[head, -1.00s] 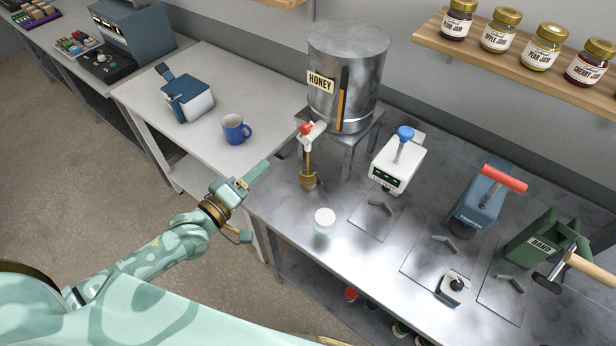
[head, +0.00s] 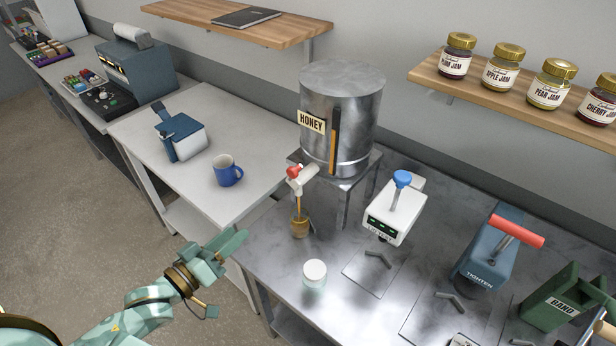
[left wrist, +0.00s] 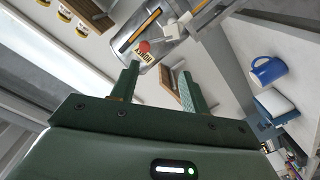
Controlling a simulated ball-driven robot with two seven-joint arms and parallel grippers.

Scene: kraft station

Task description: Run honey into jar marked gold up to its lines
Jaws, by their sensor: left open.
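The steel honey tank (head: 340,112) stands on a metal stand at the back of the bench. Its tap has a red knob (head: 293,171), and an amber strand (head: 299,207) hangs from the spout to a small jar (head: 300,228) below. The jar looks amber; its lines and any gold mark are too small to read. My left gripper (head: 226,274) is open and empty, in front of the bench's left edge, apart from tap and jar. In the left wrist view its fingers (left wrist: 158,85) are spread, with the HONEY label (left wrist: 144,57) beyond. My right gripper is not in view.
A white-lidded clear jar (head: 314,272) stands in front of the amber one. To the right are a white device with a blue knob (head: 397,215), a blue TIGHTEN press (head: 490,250) and a green BAND device (head: 555,305). A blue mug (head: 226,171) stands on the left table.

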